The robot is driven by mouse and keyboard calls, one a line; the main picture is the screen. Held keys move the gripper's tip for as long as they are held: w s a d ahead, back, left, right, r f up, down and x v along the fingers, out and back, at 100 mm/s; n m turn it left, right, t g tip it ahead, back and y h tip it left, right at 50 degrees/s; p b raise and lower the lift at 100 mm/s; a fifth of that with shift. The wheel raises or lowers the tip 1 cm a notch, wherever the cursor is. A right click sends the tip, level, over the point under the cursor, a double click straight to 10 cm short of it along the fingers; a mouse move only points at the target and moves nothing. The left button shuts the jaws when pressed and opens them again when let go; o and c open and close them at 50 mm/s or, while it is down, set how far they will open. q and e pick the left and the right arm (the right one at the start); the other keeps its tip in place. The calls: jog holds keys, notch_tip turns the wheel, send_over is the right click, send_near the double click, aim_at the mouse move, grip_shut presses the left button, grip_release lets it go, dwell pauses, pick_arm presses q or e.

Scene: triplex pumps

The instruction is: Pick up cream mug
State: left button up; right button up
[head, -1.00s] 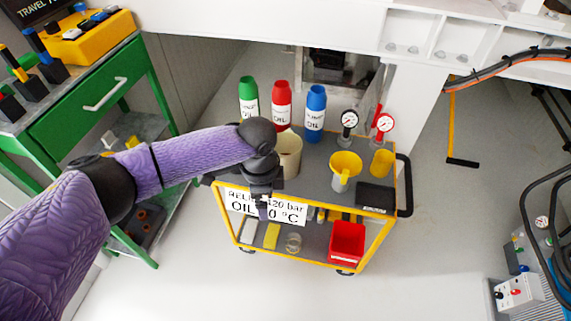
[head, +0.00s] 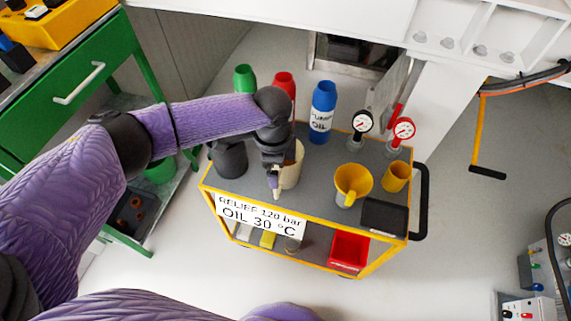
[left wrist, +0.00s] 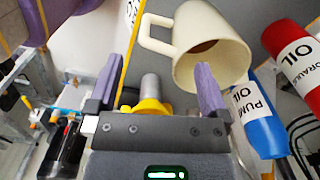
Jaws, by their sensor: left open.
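The cream mug (head: 291,172) stands on the top of the yellow-framed cart (head: 316,178), partly hidden behind my left gripper (head: 274,183) in the head view. In the left wrist view the mug (left wrist: 208,45) shows its open mouth, with its handle (left wrist: 152,32) on the left. My left gripper (left wrist: 157,85) is open with nothing between its fingers. In that view the right fingertip overlaps the mug's rim; I cannot tell if they touch. The handle lies ahead of the gap between the fingers. My right gripper does not show.
Green (head: 245,78), red (head: 284,82) and blue (head: 322,112) oil bottles stand behind the mug. A dark cup (head: 229,160) is left of it. A yellow funnel (head: 352,181), yellow cup (head: 396,177), gauges (head: 361,123) and black tray (head: 384,216) are to the right.

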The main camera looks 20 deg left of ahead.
aim_at(282, 172)
pick_arm(q)
notch_tip(282, 172, down, 7)
jog(key=b, duration=0.3)
jog(key=shift+r, duration=0.2)
jog(key=c, duration=0.4)
grip_shut()
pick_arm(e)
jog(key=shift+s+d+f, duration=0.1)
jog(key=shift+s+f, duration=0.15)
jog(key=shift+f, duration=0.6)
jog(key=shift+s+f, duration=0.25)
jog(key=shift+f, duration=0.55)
